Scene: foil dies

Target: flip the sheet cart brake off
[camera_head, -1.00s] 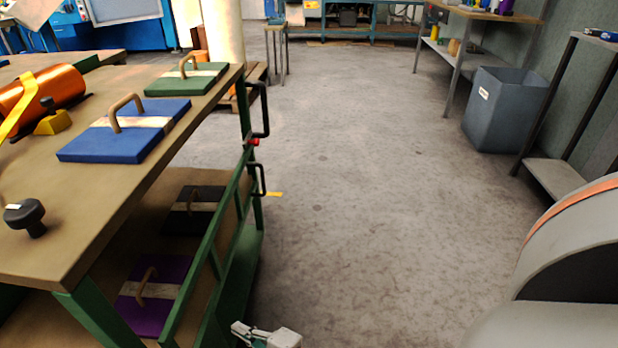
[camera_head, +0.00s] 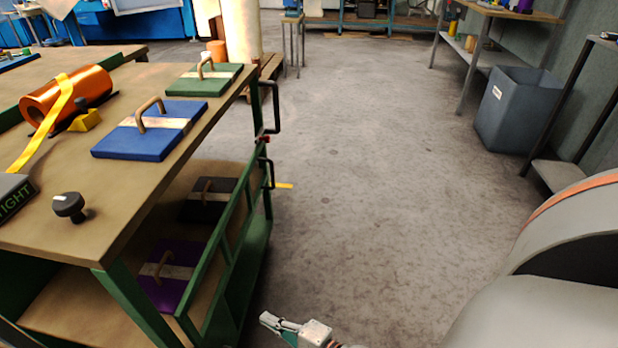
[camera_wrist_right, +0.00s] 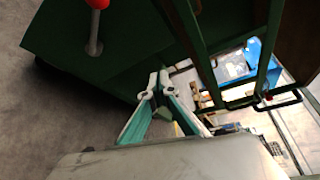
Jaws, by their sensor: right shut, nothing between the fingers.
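The green-framed sheet cart (camera_head: 150,300) stands at the left in the head view, its green side (camera_wrist_right: 75,40) filling the upper left of the wrist view. There a lever with a red knob (camera_wrist_right: 97,3) and a short metal stem (camera_wrist_right: 94,35) sticks out from that side; I take it for the brake. The lever is not visible in the head view. My right gripper (camera_head: 267,319) is low beside the cart's aisle side. In the wrist view its fingertips (camera_wrist_right: 157,84) are together, empty and apart from the lever. My left gripper is out of view.
Blue (camera_head: 130,145) and green (camera_head: 190,87) handled plates and an orange foil roll (camera_head: 85,98) lie on top. Black handles (camera_head: 276,105) and a red piece (camera_head: 262,139) are at the cart's far end. A grey bin (camera_head: 515,115) stands right. The floor between is clear.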

